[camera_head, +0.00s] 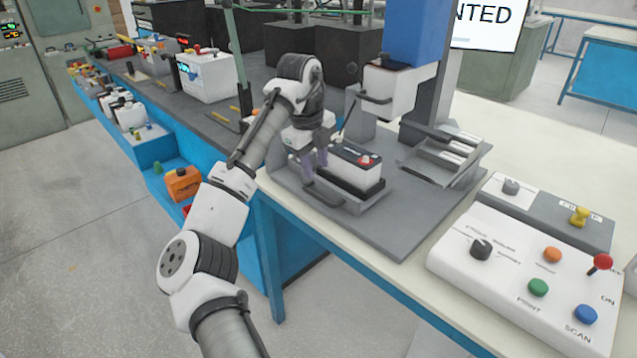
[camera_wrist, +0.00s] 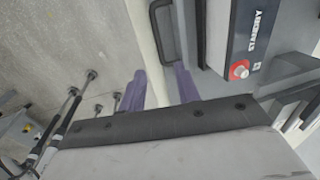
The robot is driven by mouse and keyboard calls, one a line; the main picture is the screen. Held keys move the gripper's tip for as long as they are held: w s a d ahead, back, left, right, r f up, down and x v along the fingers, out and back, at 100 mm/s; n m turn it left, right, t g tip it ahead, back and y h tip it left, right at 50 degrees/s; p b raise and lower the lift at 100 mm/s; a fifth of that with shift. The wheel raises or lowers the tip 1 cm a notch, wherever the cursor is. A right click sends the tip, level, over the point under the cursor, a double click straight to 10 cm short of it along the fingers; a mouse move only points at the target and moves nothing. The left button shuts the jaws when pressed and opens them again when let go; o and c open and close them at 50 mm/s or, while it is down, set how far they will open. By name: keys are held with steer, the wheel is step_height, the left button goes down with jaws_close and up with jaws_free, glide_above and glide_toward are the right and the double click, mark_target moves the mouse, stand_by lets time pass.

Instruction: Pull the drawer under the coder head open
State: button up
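The drawer (camera_head: 366,204) is a low grey tray on the grey base plate, below and to the left of the white coder head (camera_head: 395,91) on its blue column. A white battery with a black top (camera_head: 355,172) and a red cap stands on it. The drawer's dark handle (camera_head: 322,199) is on its near left end; the handle also shows at the top of the wrist view (camera_wrist: 168,32). My gripper (camera_head: 314,168) is above and close to the handle. Its purple fingers (camera_wrist: 160,88) are apart with nothing between them. The handle lies beyond the fingertips, apart from them.
A stepped grey rack (camera_head: 445,157) stands right of the drawer. A control panel (camera_head: 525,270) with coloured buttons sits at the front right. Open floor lies in front of the table's blue edge.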

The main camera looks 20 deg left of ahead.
steer(key=r, duration=0.4)
steer(key=shift+s+a+r, duration=0.15)
steer(key=shift+s, duration=0.2)
